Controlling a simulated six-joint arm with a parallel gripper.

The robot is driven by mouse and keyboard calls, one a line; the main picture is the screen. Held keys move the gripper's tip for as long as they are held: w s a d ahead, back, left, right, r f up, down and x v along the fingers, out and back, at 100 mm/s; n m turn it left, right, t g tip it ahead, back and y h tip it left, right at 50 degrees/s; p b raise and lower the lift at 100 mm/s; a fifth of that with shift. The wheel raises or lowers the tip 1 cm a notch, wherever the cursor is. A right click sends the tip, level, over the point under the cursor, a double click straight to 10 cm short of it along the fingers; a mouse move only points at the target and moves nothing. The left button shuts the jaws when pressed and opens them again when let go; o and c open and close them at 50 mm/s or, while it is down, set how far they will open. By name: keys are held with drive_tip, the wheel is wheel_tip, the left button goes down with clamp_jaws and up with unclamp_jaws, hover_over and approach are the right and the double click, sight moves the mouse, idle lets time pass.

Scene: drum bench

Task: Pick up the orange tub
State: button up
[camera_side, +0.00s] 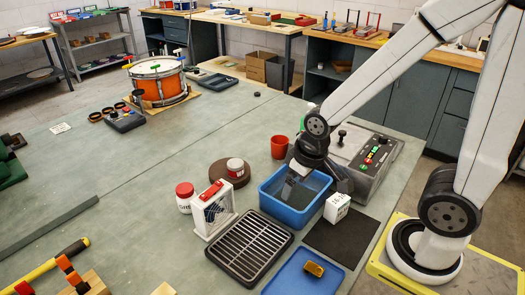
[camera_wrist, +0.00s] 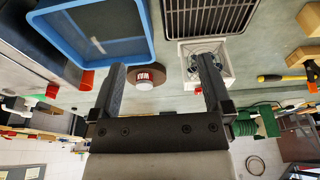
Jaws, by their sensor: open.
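I see no tub that is plainly orange. A red-orange cup (camera_side: 279,146) stands behind the blue bin in the side view. An open blue bin (camera_side: 268,202) stands beneath my gripper (camera_side: 316,181); it also shows at upper left in the wrist view (camera_wrist: 148,22). A white tub with a red lid (camera_side: 185,197) stands left of the fan. A smaller white jar (camera_side: 235,167) sits on a brown disc. My gripper in the wrist view (camera_wrist: 163,64) is open, with nothing held between its fingers; the jar shows beyond them.
A white fan (camera_side: 214,211) and a black grill (camera_side: 249,246) stand left of the bin. A white carton (camera_side: 337,207) is right of it. A blue tray (camera_side: 290,278) holds a small orange block (camera_side: 315,268). A grey control box (camera_side: 367,158) and an orange drum (camera_side: 157,80) stand further back.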

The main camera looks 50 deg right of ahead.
drive_tip(key=w+d+r+n+t+h, duration=0.1)
drive_tip(key=w+d+r+n+h, duration=0.1)
drive_tip(key=w+d+n+h, duration=0.6)
drive_tip(key=w+d+r+n+h, duration=0.2)
drive_tip(key=w+d+n+h, duration=0.45)
drive_tip(key=w+n, duration=0.65)
drive_tip(key=n+y, duration=0.1)
drive_tip(key=y, duration=0.1)
approach(277, 150)
drive_tip(key=shift+r+h, duration=0.2)
drive_tip(key=shift+h, duration=0.05)
drive_tip(key=shift+f, duration=0.5)
drive_tip(key=shift+x, duration=3.45)
drive_tip(key=shift+d, duration=0.15)
drive_tip(key=shift+x, duration=2.45)
drive_tip(key=shift+w, duration=0.15)
